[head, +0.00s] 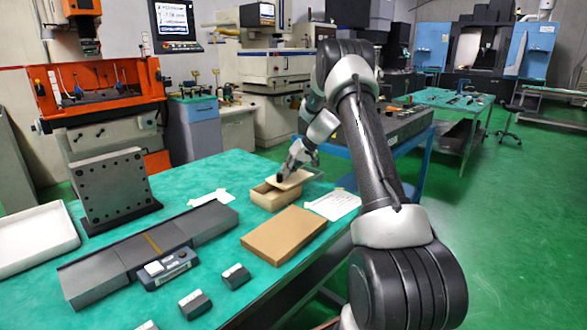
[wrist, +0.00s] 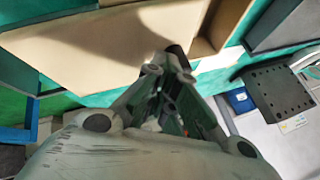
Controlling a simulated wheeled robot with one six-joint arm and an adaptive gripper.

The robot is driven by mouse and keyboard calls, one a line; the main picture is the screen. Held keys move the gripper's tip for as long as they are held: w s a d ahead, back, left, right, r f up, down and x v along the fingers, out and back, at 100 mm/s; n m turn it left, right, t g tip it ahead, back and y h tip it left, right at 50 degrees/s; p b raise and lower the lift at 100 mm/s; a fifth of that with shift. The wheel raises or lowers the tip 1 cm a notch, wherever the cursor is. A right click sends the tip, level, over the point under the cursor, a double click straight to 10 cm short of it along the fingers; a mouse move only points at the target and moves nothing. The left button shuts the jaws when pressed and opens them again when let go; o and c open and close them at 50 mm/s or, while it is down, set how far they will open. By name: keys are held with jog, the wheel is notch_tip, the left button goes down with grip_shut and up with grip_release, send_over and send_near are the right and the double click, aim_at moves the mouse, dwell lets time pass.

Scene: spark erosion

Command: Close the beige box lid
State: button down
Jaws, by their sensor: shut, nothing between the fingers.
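The beige box (head: 266,200) stands on the green table top, toward its far right part. Its lid (head: 295,180) is tilted up and does not lie flat on the box. The lid fills much of the upper left of the wrist view (wrist: 95,45), and part of the box (wrist: 207,40) shows to its right. My gripper (head: 285,172) is shut and empty, at the lid in the head view. In the wrist view its fingertips (wrist: 176,60) overlap the lid's edge; I cannot tell whether they touch it. The arm hides part of the lid.
A flat brown cardboard piece (head: 285,236) lies in front of the box. Paper sheets (head: 333,204) lie beside it. A long dark grey block (head: 150,245), a drilled plate (head: 112,190) and a white tray (head: 32,240) occupy the left of the table.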

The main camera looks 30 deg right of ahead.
jog(key=s+a, duration=0.3)
jog(key=a, duration=0.4)
jog(key=shift+a, duration=0.4)
